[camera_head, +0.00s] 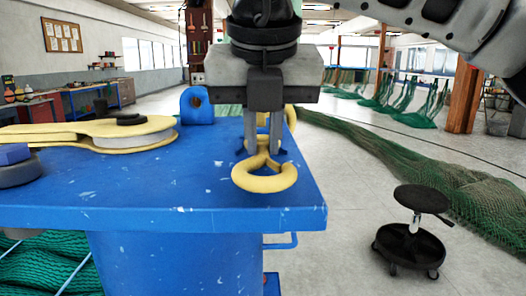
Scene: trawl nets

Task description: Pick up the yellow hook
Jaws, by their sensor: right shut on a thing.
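The yellow hook (265,179) is at the right end of the blue table (200,217), near its front right corner. Its rounded, open loop faces me and its upper part rises behind the fingers. My right gripper (263,148) points straight down over the table. Its two grey fingers are closed on the narrow part of the hook, just above the loop. The fingers hide part of the hook. I cannot tell whether the hook touches the table top. My left gripper does not show.
A yellow pulley block (98,132) lies on the table at the left, with a blue lug (197,106) standing behind. A black rolling stool (413,235) stands right of the table. Green netting (420,165) runs across the floor at the right.

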